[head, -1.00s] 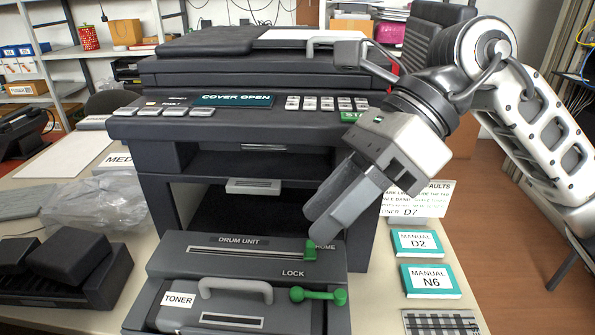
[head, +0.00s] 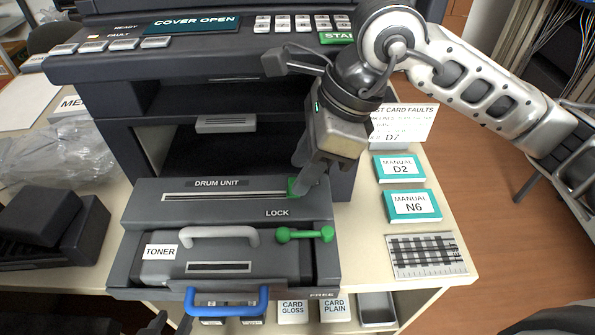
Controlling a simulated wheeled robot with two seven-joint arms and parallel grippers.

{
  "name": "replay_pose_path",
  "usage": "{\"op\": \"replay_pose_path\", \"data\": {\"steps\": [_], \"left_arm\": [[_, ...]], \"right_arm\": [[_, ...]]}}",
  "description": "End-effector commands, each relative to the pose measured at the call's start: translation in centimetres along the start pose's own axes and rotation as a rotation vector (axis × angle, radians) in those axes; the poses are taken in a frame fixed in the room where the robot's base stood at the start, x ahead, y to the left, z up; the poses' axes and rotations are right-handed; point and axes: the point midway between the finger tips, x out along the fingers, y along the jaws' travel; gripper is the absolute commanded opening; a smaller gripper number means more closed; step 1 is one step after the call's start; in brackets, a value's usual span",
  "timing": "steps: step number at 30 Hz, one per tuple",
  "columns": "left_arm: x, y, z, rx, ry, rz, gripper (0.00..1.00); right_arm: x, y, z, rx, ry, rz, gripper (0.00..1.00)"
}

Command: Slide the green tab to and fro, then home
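The green tab (head: 293,187) stands at the right end of the long slot on the grey drum unit (head: 150,207), inside the open printer. My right gripper (head: 303,186) reaches down from above, its fingertips right at the tab and overlapping its right side. The fingers overlap in this view, so I cannot tell whether they are closed on the tab. The HOME label beside the tab is hidden behind the gripper. Dark prongs at the bottom edge look like my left gripper (head: 165,324); they are cut off, and their opening is unclear.
A green lock lever (head: 305,234) and the toner cartridge (head: 160,270) with a grey handle lie just in front. A blue handle (head: 226,302) is below. Manuals D2 (head: 399,168) and N6 (head: 412,206) and a patterned card (head: 428,255) lie right. Black blocks (head: 50,225) stand left.

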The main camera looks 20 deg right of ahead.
Motion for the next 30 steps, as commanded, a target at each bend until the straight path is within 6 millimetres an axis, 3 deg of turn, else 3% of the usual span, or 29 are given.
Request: {"op": "replay_pose_path", "data": {"steps": [6,16,17,21,30], "left_arm": [[0.0,0.0,-0.1,0.001,0.001,-0.001,0.36],[0.0,0.0,-0.1,0.001,0.001,-0.001,0.36],[0.0,0.0,-0.1,0.001,0.001,-0.001,0.36],[0.0,0.0,0.0,0.001,0.0,-0.001,0.36],[0.3,-0.1,0.3,-0.001,0.001,0.001,0.36]], "right_arm": [[2.3,0.0,0.0,0.0,0.001,0.002,0.36],[2.7,0.0,0.0,0.0,0.0,0.0,0.36],[2.7,0.0,0.0,0.0,0.0,0.0,0.34],[2.6,0.0,0.0,0.0,0.0,0.0,0.0],[3.1,-0.7,1.1,0.001,-0.003,-0.001,0.0]]}}
